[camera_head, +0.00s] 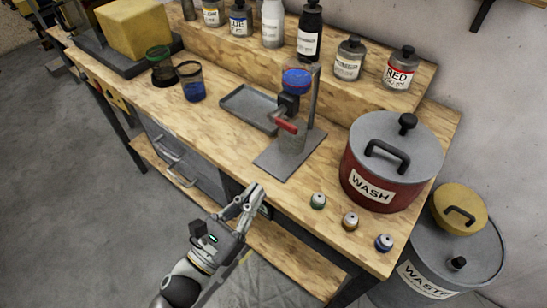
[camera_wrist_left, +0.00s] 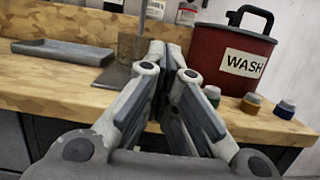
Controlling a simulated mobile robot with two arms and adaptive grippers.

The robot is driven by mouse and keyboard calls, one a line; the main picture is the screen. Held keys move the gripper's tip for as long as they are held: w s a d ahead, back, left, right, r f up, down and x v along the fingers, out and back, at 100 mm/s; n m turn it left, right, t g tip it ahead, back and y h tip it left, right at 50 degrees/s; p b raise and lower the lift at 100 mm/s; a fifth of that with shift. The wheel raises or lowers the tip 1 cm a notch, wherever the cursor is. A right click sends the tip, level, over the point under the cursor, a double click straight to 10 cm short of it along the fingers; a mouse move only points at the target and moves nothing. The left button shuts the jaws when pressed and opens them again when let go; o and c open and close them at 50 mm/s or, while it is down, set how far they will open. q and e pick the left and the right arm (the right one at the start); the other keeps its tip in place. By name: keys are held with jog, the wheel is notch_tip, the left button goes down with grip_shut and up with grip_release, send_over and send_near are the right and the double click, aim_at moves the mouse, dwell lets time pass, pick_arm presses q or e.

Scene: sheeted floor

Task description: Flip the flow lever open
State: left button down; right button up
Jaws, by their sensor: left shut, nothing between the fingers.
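The flow lever (camera_head: 287,124) has a red grip and sits on the dark valve (camera_head: 288,103) below a clear cup of blue liquid (camera_head: 297,80), held on a grey stand (camera_head: 316,95). My left gripper (camera_head: 257,190) is shut and empty at the bench's front edge, apart from the lever and in front of the stand base. In the left wrist view my gripper's fingertips (camera_wrist_left: 168,50) hide part of the stand area; the lever cannot be made out there. My right gripper is out of view.
A grey tray (camera_head: 248,104) lies left of the stand. A red WASH pot (camera_head: 387,165) stands right, with small capped jars (camera_head: 350,220) before it. Bottles (camera_head: 309,35) line the back shelf. Two tumblers (camera_head: 191,84) stand left. The wood near the front edge is mostly bare.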

pick_arm(q)
jog(key=p+x, duration=0.1)
jog(key=x, duration=0.2)
jog(key=p+x, duration=0.1)
jog(key=x, duration=0.2)
jog(key=p+x, duration=0.2)
jog(key=x, duration=0.1)
jog(key=shift+w+d+r, duration=0.2)
jog(key=shift+w+r, duration=0.05)
jog(key=shift+r, duration=0.15)
jog(key=shift+r+p, duration=1.35)
jog(key=shift+r, duration=0.4)
